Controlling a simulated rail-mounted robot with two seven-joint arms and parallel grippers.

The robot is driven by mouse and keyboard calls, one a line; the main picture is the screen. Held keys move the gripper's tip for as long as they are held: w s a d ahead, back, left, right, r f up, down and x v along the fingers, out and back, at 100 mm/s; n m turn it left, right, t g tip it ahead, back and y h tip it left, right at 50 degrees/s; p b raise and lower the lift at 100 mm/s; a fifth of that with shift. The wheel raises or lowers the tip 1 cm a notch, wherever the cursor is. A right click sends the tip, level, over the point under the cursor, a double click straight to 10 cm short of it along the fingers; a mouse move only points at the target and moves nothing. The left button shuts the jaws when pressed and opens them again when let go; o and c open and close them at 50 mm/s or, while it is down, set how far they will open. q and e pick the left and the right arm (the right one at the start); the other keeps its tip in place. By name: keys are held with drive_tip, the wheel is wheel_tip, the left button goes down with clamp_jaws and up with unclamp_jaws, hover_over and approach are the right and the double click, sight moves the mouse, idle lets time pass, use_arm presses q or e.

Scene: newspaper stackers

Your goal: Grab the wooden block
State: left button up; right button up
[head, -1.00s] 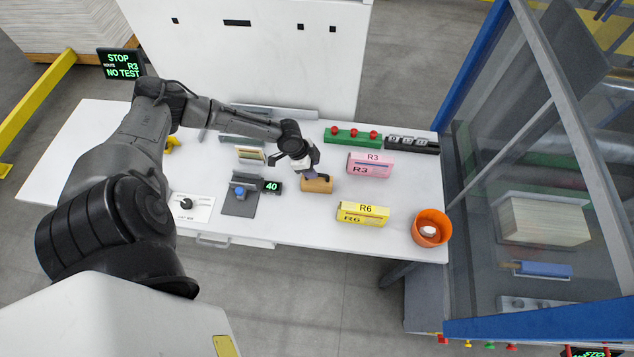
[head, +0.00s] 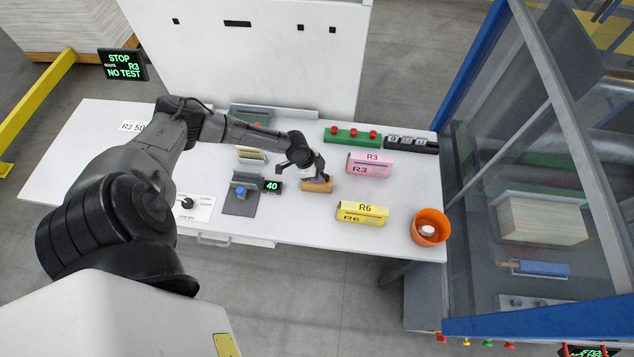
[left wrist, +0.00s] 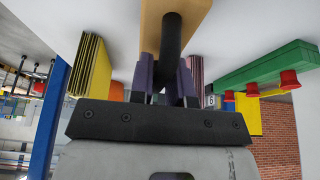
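The wooden block (head: 317,187) is tan and lies on the white table, in the middle of the head view. It also shows at the top of the left wrist view (left wrist: 200,12), with a dark round handle (left wrist: 171,40) standing out from it. My left gripper (head: 313,177) is at the block from above. In the left wrist view its purple fingers (left wrist: 167,80) stand close together, one on each side of the handle, and look shut on it. The fingertips' contact is partly hidden. The block appears to rest on the table. My right gripper is not in view.
A pink R3 stack (head: 370,164) and a yellow R6 stack (head: 363,214) stand right of the block. A 40 display (head: 272,187) is close on its left. A green bar with red knobs (head: 352,136) is behind. An orange pot (head: 430,228) stands at the right edge.

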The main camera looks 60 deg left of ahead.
use_arm(q)
clamp_jaws()
drive_tip(key=shift+r, duration=0.1)
